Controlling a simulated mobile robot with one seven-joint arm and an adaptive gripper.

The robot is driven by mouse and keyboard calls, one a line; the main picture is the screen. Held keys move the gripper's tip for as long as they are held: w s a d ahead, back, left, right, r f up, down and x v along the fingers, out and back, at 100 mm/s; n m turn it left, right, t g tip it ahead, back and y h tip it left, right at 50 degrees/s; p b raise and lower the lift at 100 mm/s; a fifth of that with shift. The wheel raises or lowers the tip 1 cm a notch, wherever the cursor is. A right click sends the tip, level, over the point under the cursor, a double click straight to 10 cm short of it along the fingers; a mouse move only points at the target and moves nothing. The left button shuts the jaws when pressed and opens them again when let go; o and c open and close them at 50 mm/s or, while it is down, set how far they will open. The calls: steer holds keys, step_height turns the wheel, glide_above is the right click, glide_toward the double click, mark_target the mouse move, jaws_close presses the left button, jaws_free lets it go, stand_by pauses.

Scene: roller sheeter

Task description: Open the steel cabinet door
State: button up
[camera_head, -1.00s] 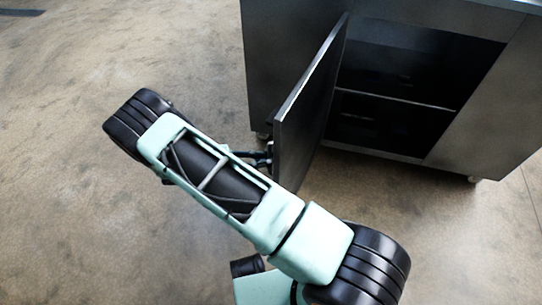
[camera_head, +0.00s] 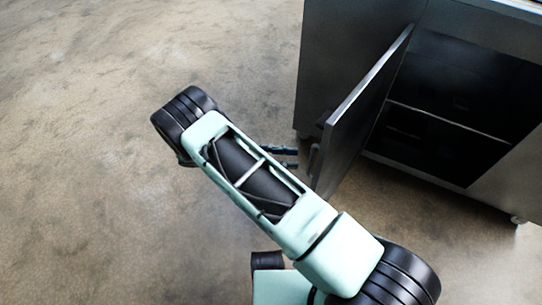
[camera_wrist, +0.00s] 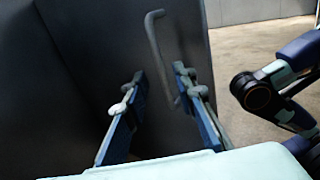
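The steel cabinet (camera_head: 340,60) stands at the upper right of the head view. Its dark door (camera_head: 362,118) is swung well out from the front, and the shelved interior shows behind it. My gripper (camera_head: 288,156) is just left of the door's free edge, by the handle (camera_head: 314,158). In the wrist view the door (camera_wrist: 90,50) fills the left and middle, with the grey bar handle (camera_wrist: 153,45) ahead. My gripper (camera_wrist: 160,75) has its two fingers apart, with nothing clamped between them. The handle's lower part is close to the right finger; contact cannot be told.
Bare concrete floor (camera_head: 80,150) lies open to the left of the cabinet and in front of it. My own arm covers the lower middle of the head view. A pale wall (camera_wrist: 260,10) stands at the back of the wrist view.

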steer(key=a, duration=0.5)
steer(key=shift+w+a, duration=0.1)
steer(key=shift+a, duration=0.3)
